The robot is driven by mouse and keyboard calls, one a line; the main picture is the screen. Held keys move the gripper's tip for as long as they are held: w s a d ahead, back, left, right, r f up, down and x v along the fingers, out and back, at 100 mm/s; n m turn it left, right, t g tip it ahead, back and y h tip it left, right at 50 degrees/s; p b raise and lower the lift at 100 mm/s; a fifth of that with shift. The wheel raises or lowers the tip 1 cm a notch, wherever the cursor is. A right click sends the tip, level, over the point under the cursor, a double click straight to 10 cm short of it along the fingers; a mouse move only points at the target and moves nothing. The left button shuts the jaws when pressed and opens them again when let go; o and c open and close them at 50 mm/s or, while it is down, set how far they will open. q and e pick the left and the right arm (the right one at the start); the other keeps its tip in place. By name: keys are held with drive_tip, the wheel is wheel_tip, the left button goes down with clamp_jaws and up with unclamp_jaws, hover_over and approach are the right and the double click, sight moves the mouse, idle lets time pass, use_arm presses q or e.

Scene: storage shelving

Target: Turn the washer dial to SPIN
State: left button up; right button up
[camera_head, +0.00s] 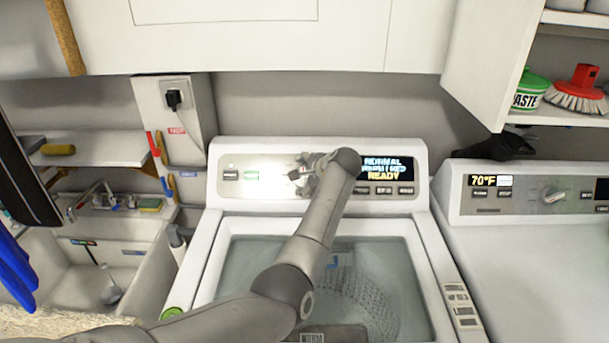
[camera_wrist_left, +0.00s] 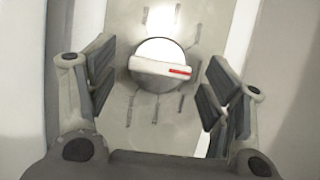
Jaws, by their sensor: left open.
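The washer (camera_head: 218,243) stands in the middle of the head view, with its tub open at the top. Its display reads NORMAL and READY. The washer dial (camera_wrist_left: 159,65) shows in the left wrist view as a round knob with a light bar handle and a red mark at the bar's right end. Tick marks surround it; their labels are not readable. My left gripper (camera_head: 303,177) is open in front of the control panel (camera_head: 240,188). In the left wrist view, the fingers (camera_wrist_left: 158,95) are on both sides of the dial, apart from it.
A second machine (camera_head: 535,240) with a 70°F display stands at right. A sink (camera_head: 85,285) is at left. White cabinets (camera_head: 240,50) hang above. A shelf with a green can (camera_head: 530,90) and a red brush (camera_head: 580,90) is at upper right.

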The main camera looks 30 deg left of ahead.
use_arm(q)
drive_tip(key=shift+w+a+f, duration=0.15)
drive_tip(key=shift+a+f, duration=0.1)
drive_tip(key=shift+w+a+f, duration=0.1)
use_arm(e)
drive_tip(key=shift+a, duration=0.65)
drive_tip(key=shift+s, duration=0.1)
use_arm(q)
drive_tip(key=c, duration=1)
use_arm(e)
drive_tip(key=shift+s+d, duration=0.1)
drive_tip(key=shift+d, duration=0.45)
